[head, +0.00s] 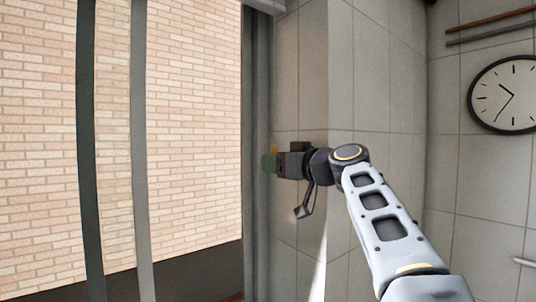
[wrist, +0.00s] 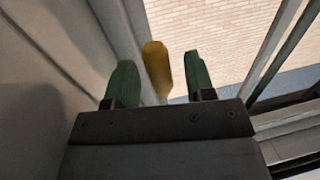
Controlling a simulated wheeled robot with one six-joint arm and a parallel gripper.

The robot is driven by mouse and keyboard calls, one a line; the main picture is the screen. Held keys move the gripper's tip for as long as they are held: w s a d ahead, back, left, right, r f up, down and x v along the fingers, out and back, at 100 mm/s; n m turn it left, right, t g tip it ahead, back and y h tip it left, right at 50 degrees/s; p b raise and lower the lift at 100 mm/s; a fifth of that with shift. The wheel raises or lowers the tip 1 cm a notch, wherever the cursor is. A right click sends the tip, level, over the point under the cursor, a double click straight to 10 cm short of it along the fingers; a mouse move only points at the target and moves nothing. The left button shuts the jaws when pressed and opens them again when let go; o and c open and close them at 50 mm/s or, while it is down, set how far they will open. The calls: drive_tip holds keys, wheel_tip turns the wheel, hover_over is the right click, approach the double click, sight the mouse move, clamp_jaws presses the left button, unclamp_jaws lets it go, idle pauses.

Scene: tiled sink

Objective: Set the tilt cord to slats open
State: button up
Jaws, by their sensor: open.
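A yellow rounded handle (wrist: 157,68), which looks like the pull of the tilt cord, stands between the two green fingers of my gripper (wrist: 158,76) in the wrist view. The fingers are apart, with a visible gap on each side of the handle. In the head view my gripper (head: 269,161) is beside the window frame at the wall corner, and a small bit of yellow (head: 274,149) shows just above its fingertips. The cord itself cannot be made out, and I cannot see any slats clearly.
A grey window frame (head: 257,120) runs upright left of my gripper, with a brick wall (head: 190,110) outside. Dark upright bars (head: 90,150) cross the window. The tiled wall (head: 385,90) is close on the right, with a round clock (head: 508,94) farther right.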

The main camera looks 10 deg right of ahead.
drive_tip(key=shift+p+x, duration=0.45)
drive_tip(key=shift+x, duration=1.05)
clamp_jaws()
